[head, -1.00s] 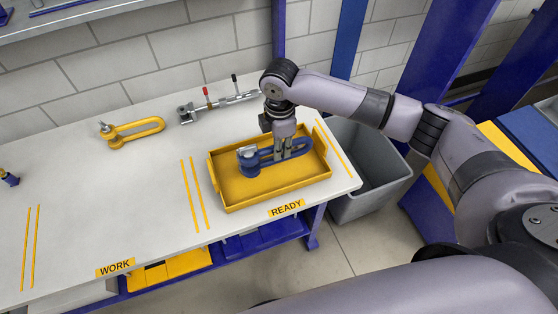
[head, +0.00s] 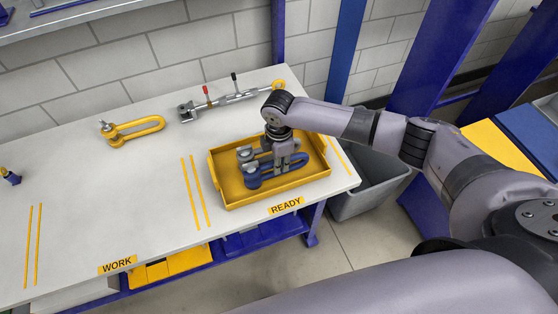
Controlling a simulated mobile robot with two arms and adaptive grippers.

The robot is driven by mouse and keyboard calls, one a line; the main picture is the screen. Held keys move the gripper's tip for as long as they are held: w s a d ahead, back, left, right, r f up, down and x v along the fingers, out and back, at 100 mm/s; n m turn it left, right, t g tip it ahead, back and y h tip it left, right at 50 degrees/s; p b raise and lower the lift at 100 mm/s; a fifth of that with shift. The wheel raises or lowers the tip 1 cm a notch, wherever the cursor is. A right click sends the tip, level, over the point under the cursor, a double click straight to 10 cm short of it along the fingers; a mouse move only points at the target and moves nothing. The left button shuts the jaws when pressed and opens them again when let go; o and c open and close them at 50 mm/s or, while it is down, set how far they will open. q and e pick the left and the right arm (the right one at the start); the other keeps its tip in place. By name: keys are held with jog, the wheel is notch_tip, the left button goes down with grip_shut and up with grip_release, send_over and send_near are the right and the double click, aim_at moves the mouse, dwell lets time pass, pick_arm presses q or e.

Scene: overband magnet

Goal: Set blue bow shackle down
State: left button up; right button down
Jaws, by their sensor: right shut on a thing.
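The blue bow shackle (head: 262,178) is in the yellow tray (head: 230,195), in the part of the table marked READY. Its grey pin end points left and its rounded bow points right. A second grey and blue end (head: 246,154) shows just behind; I cannot tell whether it belongs to the same shackle. My right gripper (head: 282,167) points down over the tray and is shut on the shackle near its middle, hiding part of it. The shackle looks low in the tray, but I cannot tell whether it touches the floor. My left gripper is not in view.
A yellow shackle (head: 138,130) and a grey turnbuckle-like tool (head: 225,99) lie at the back of the white table (head: 110,200). A small blue item (head: 10,177) is at the far left. A grey bin (head: 362,190) stands right of the table. The table's front middle is clear.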

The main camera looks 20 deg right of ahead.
jog(key=c, duration=1.5)
grip_release()
notch_tip(320, 180, up, 12)
jog(key=shift+r+b, duration=0.1)
jog(key=shift+b, duration=0.55)
